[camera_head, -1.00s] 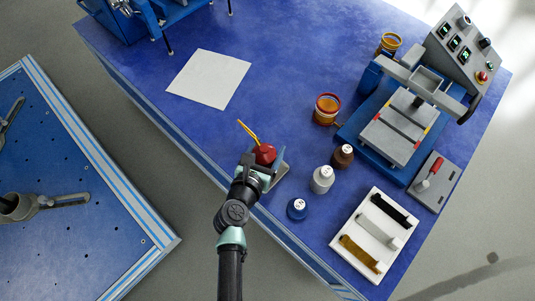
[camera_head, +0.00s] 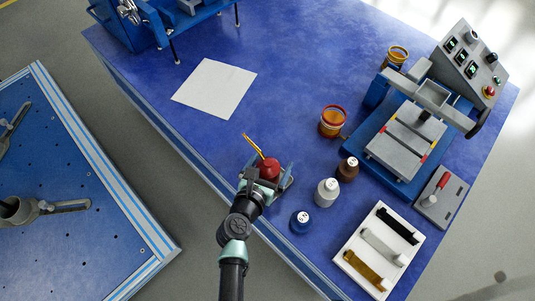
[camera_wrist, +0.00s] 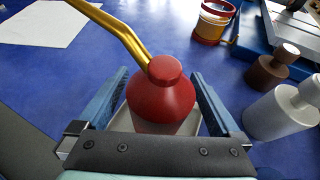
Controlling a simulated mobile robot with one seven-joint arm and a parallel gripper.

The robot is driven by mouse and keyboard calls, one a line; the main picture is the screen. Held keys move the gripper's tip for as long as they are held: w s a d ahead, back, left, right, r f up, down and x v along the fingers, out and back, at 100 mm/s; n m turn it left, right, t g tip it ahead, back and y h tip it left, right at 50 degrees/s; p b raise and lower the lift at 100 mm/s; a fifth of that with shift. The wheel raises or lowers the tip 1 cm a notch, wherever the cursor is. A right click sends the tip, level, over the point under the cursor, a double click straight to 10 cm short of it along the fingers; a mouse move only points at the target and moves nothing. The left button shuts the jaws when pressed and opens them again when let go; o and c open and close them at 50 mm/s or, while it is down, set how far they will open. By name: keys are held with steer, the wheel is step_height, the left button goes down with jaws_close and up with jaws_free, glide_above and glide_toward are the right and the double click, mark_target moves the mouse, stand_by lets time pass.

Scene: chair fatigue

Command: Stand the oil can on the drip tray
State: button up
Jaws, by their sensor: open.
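The oil can is red with a thin yellow spout; in the head view the oil can (camera_head: 269,168) is upright at the front edge of the blue table. In the wrist view the oil can (camera_wrist: 160,95) is between the two blue fingers of my gripper (camera_wrist: 160,100), with a gap on each side. My gripper (camera_head: 266,176) is open around it in the head view. The pale drip tray (camera_wrist: 121,121) shows beneath the can in the wrist view. The can appears to stand on it, though its base is hidden by my gripper.
A white tray of strips (camera_head: 345,258), an orange jar (camera_head: 332,121) and a press (camera_head: 406,140) lie further right. A white sheet (camera_head: 214,88) lies at the left.

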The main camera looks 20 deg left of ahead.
steer(key=p+v, duration=0.3)
steer(key=v, duration=1)
steer(key=shift+f, duration=0.15)
